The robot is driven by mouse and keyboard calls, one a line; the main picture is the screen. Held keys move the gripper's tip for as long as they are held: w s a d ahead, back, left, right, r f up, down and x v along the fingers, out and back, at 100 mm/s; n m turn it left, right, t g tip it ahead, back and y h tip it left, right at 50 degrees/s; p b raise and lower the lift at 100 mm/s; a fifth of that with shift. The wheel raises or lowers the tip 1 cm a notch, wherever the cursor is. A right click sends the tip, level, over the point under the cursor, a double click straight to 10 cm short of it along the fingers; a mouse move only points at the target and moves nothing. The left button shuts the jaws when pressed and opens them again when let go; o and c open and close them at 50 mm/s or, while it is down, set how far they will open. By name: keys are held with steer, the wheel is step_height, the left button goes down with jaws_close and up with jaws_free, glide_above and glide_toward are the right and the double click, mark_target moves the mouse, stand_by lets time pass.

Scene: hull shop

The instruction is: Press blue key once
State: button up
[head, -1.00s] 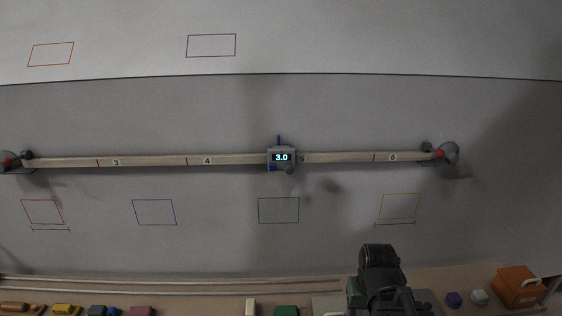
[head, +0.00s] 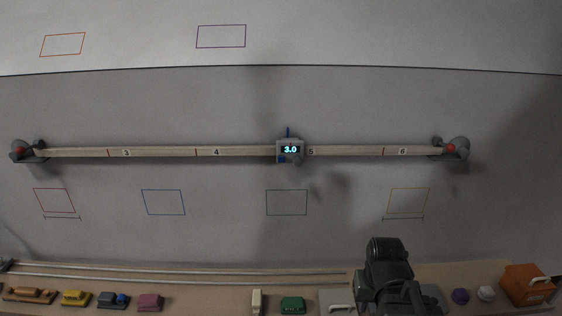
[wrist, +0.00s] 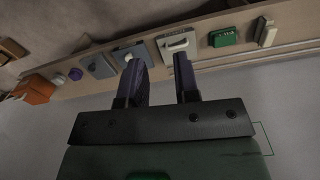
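A small grey box (head: 291,146) with a lit display reading 3.0 sits on the long wooden beam, near the mark 5. A small blue key (head: 281,160) shows at the box's lower left, and a blue piece (head: 288,131) sticks up from its top. My gripper shows in the wrist view (wrist: 158,70), its two dark fingers apart with nothing between them. In the head view my arm is at the lower right, below and right of the box and well apart from it. My fingertips cannot be made out there.
The numbered beam (head: 160,152) runs across the wall between two end brackets. Coloured outlines mark the wall above and below it. A shelf (head: 210,293) along the bottom holds toy vehicles, blocks and an orange box (head: 525,285). The wall between beam and shelf is clear.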

jaws_close()
stand_by(1.4)
